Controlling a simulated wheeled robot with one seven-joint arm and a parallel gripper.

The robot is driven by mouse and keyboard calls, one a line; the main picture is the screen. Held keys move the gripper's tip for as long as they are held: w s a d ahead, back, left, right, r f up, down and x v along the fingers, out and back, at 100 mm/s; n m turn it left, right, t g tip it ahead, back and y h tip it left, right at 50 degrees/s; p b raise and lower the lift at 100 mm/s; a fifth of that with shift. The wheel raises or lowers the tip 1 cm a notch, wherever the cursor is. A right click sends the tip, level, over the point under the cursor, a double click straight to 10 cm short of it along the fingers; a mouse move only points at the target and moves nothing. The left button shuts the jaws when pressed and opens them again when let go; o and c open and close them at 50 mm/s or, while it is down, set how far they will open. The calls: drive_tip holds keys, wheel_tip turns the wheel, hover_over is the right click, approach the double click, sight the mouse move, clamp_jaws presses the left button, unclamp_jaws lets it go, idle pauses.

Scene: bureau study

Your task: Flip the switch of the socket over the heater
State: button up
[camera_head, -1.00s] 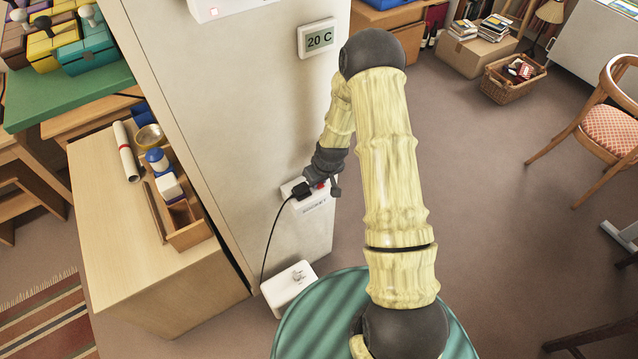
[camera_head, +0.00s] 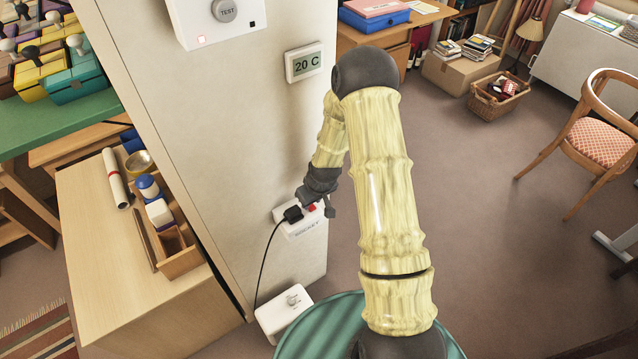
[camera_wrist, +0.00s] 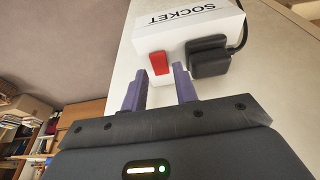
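The socket (camera_head: 303,229) is a white box on the side of the pale wall panel, marked SOCKET; it also shows in the wrist view (camera_wrist: 188,28). Its red switch (camera_head: 311,208) sits beside a black plug (camera_head: 293,214). In the wrist view the red switch (camera_wrist: 161,63) is left of the plug (camera_wrist: 207,57). My gripper (camera_wrist: 160,82) is open and empty, its two purple fingers pointing at the socket front. The switch lies just beyond the gap between the fingertips; I cannot tell if they touch it. In the head view my gripper (camera_head: 328,203) is beside the switch.
A black cord (camera_head: 264,262) hangs from the plug to a white box (camera_head: 284,311) low by the panel. Above are a 20 C display (camera_head: 304,63) and a TEST button unit (camera_head: 222,22). A wooden cabinet (camera_head: 100,240) stands left.

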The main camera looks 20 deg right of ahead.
drive_tip(key=b+v, duration=0.1)
drive_tip(key=v, duration=1.4)
drive_tip(key=shift+r, duration=0.25)
drive_tip(key=shift+s, duration=0.1)
drive_tip(key=s+a+r+m+h, duration=0.1)
drive_tip(key=s+r+m, duration=0.2)
drive_tip(key=s+r, duration=0.4)
drive_tip(key=s, duration=0.8)
drive_tip(key=shift+s+a+r+m+g, duration=0.15)
drive_tip(key=shift+s+a+m+g, duration=0.05)
drive_tip(key=shift+a+m+g, duration=0.15)
